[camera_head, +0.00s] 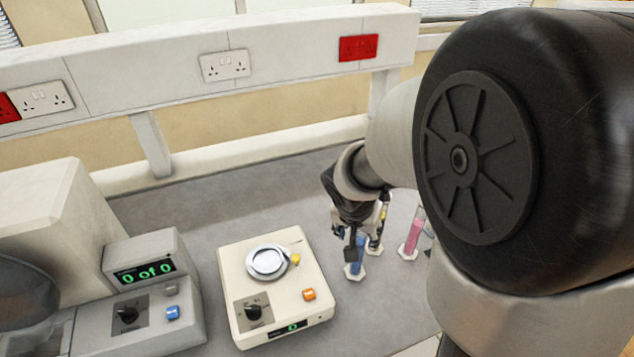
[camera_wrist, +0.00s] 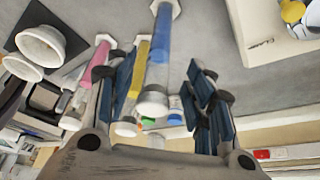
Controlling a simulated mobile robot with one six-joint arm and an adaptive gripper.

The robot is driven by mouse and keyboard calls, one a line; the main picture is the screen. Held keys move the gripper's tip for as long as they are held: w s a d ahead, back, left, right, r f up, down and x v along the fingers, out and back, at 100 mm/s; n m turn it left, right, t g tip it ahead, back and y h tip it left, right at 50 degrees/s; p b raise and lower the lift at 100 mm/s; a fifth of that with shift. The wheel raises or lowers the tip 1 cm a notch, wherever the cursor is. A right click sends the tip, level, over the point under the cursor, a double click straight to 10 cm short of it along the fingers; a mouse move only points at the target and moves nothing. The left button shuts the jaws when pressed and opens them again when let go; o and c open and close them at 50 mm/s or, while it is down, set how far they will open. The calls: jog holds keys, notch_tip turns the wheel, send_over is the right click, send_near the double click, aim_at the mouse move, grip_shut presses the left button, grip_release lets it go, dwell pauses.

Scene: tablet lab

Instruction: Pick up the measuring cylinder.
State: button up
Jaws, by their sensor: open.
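Several measuring cylinders stand on the grey bench. One with blue liquid (camera_head: 356,262) is at the front, partly hidden by my gripper (camera_head: 361,238). One with pink liquid (camera_head: 413,239) stands to its right, and a yellow one (camera_head: 383,212) is behind my gripper. In the wrist view the blue cylinder (camera_wrist: 158,60) lies between my two open fingers (camera_wrist: 160,98), apart from both as far as I can tell. The yellow cylinder (camera_wrist: 138,70) is close by the left finger, and the pink one (camera_wrist: 92,66) is further left. My gripper holds nothing visible.
A cream instrument (camera_head: 273,326) with a round metal dish and knob stands left of the cylinders. White bowls (camera_wrist: 40,45) show in the wrist view. A socket rail (camera_head: 285,62) runs behind the bench.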

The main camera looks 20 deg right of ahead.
aim_at(360, 237)
jog(key=b+x, duration=0.1)
jog(key=x, duration=0.4)
jog(key=shift+w+d+b, duration=0.1)
jog(key=shift+d+b, duration=0.1)
jog(key=shift+b, duration=0.1)
grip_shut()
dwell(0.3)
